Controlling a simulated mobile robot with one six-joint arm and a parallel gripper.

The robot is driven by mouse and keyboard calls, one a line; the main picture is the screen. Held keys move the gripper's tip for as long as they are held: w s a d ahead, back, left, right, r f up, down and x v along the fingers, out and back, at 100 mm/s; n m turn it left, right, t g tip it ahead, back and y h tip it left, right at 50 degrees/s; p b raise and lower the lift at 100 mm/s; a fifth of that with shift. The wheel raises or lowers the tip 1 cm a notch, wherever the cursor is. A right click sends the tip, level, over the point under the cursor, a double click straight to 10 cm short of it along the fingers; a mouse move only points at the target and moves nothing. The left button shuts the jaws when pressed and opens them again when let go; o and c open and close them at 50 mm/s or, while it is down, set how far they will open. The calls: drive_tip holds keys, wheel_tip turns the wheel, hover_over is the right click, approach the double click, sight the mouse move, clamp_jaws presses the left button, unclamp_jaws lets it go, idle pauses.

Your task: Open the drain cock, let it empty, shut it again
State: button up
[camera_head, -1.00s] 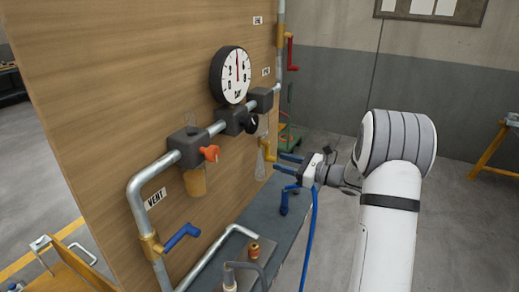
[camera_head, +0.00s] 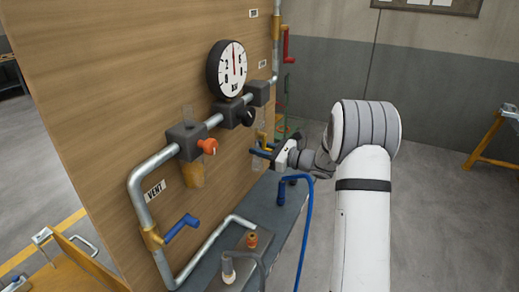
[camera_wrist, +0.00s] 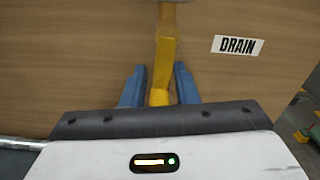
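The yellow drain cock shows in the wrist view (camera_wrist: 165,50), its lever running down between my fingers, with a "DRAIN" label (camera_wrist: 238,45) to its right. In the head view only a small yellow part of the cock (camera_head: 262,136) shows beside my gripper. My gripper (camera_wrist: 160,88) has its two blue fingers apart, one on each side of the lever, with narrow gaps. In the head view my gripper (camera_head: 261,149) is close to the wooden panel. The lever's lower end is partly hidden by my gripper body.
A pressure gauge (camera_head: 227,69), an orange knob (camera_head: 208,145) and a bowl of amber liquid (camera_head: 193,174) are on the panel. A blue vent handle (camera_head: 181,228) is lower left. A red handle (camera_head: 286,44) is behind.

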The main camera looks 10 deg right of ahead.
clamp_jaws()
drive_tip(key=shift+f, duration=0.1)
drive_tip(key=shift+w+n+b, duration=0.1)
drive_tip(key=shift+n+b, duration=0.3)
drive_tip(key=shift+b, duration=0.5)
drive_tip(key=shift+d, duration=0.1)
drive_tip(key=shift+o, duration=1.4)
unclamp_jaws()
